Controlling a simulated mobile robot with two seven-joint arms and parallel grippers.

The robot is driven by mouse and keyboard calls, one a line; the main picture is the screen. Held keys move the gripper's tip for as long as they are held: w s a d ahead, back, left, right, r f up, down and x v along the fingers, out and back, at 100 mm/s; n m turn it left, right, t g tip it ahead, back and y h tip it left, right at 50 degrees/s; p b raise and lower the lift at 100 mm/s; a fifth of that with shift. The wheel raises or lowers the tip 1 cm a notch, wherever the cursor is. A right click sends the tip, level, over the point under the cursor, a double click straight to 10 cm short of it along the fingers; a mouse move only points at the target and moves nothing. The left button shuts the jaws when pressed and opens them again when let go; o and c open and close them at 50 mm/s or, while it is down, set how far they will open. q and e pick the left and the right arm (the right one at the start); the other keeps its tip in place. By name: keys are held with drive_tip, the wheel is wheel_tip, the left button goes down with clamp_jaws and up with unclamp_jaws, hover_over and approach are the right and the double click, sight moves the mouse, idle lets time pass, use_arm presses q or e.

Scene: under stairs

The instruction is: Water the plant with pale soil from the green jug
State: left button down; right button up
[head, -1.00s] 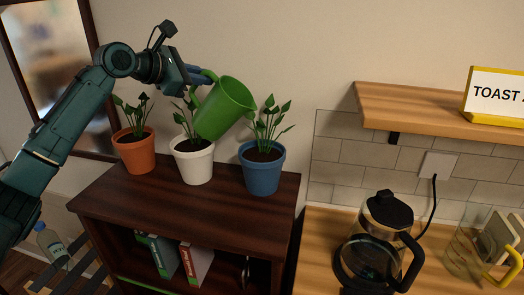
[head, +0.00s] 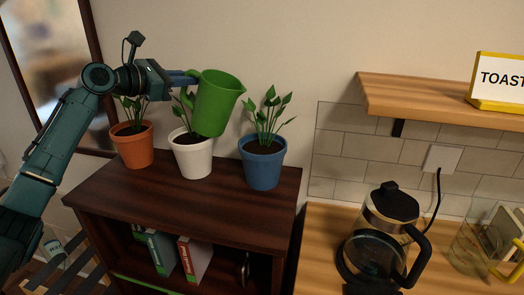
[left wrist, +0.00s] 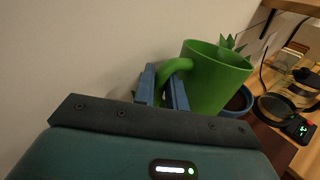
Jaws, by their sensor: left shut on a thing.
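My left gripper (head: 190,78) is shut on the handle of the green jug (head: 217,103). The jug is held near upright, above and just right of the white pot (head: 193,160), and hides part of that plant. Its spout points right, towards the plant in the blue pot (head: 262,170). The plant in the orange pot (head: 131,150) stands at the left, partly behind my arm. The soil in the blue and orange pots looks dark; the white pot's soil is partly hidden. The left wrist view shows the jug (left wrist: 208,80) in my fingers (left wrist: 163,88). My right gripper is out of view.
The pots stand on a dark wooden cabinet (head: 225,205) with books (head: 195,255) inside. At right are a coffee maker (head: 385,240) on a wooden counter and a wall shelf (head: 430,100) with a sign (head: 500,85). The cabinet top's front is clear.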

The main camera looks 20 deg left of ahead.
use_arm(q)
drive_tip(key=a+r+n+t+p, duration=0.1)
drive_tip(key=a+r+n+h+p, duration=0.1)
drive_tip(key=a+n, duration=0.1)
drive_tip(key=shift+s+r+t+h+p, duration=0.1)
drive_tip(key=shift+t+h+p, duration=0.2)
drive_tip(key=shift+t+p, duration=0.1)
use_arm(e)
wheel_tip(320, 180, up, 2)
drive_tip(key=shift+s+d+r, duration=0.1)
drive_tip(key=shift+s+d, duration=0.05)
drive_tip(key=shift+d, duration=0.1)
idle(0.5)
